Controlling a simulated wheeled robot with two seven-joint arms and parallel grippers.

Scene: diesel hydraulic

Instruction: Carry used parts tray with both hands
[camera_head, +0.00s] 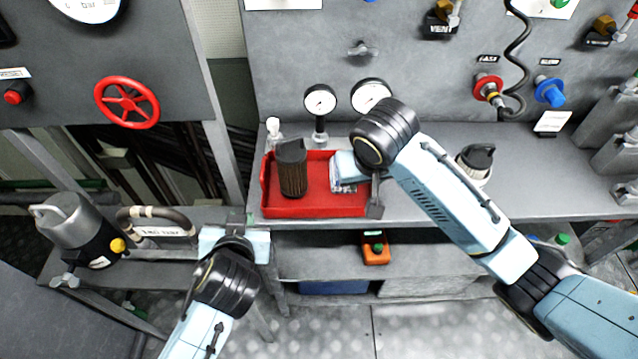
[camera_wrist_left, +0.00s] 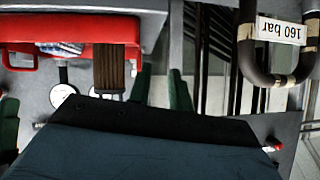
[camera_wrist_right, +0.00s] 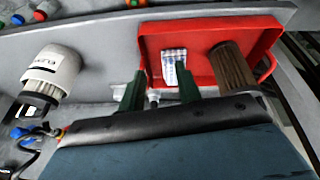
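The red tray (camera_head: 318,208) lies flat on the bench. A red end handle of the tray shows in the right wrist view (camera_wrist_right: 268,67). My right gripper (camera_head: 374,196) is at the tray's right end; its fingers are apart in the right wrist view (camera_wrist_right: 160,92), with no tray edge gripped. My left gripper (camera_head: 236,222) is just left of the tray's front-left corner, fingers apart and empty in the left wrist view (camera_wrist_left: 160,90). Contact with the tray is unclear.
Two gauges (camera_head: 320,100) stand behind the tray. A white-and-black canister (camera_head: 476,160) stands right of it, behind my right arm. A grey-and-black cylinder (camera_head: 75,228) and a hose labelled 160 bar (camera_head: 155,222) are at the left. An orange device (camera_head: 375,248) sits on the shelf below.

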